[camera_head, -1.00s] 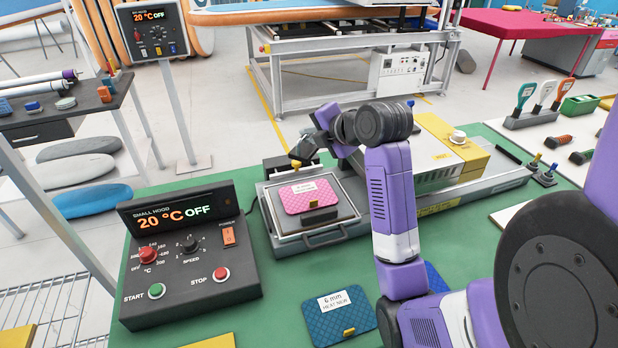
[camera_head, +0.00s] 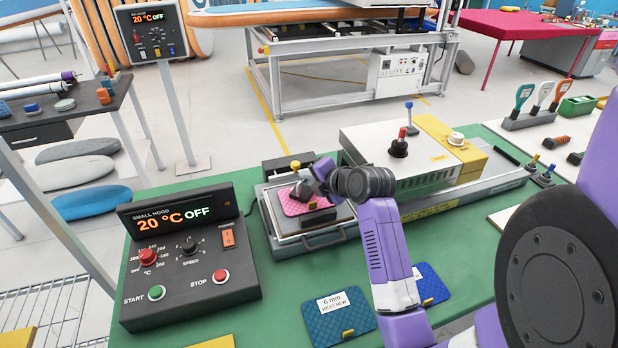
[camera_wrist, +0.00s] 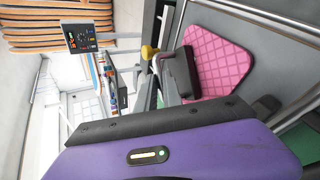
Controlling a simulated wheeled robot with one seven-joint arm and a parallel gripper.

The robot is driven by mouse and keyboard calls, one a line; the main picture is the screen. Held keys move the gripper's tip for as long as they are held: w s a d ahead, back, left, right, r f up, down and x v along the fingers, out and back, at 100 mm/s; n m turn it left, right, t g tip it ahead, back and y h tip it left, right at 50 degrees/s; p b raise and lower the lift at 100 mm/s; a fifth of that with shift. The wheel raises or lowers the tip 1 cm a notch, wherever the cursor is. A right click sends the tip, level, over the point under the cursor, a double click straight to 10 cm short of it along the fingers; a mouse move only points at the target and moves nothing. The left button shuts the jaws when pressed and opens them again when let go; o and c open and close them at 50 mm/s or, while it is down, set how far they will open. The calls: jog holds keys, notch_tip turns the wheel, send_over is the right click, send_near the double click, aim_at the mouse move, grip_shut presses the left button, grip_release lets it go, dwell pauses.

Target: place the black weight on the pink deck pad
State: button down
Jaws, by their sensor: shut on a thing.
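The pink deck pad (camera_head: 291,207) lies in the framed tray (camera_head: 284,250) of the small heating unit. It also shows in the wrist view (camera_wrist: 222,58). My gripper (camera_head: 314,196) is over the pad's right part, pointing down and left. It is shut on the black weight (camera_head: 319,219), a dark block low over the pad's near right part. In the wrist view the weight (camera_wrist: 188,75) overlaps the pad's left side. I cannot tell whether its underside touches the pad. My gripper hides part of the pad.
The black control box (camera_head: 188,262) stands left of the tray, reading 20 °C OFF. A white unit with a black knob (camera_head: 398,147) stands behind right. A blue pad (camera_head: 339,316) lies in front. A yellow knob (camera_head: 295,165) rises at the tray's back.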

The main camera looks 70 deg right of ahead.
jog(key=shift+r, duration=0.1)
jog(key=c, duration=1.5)
grip_release()
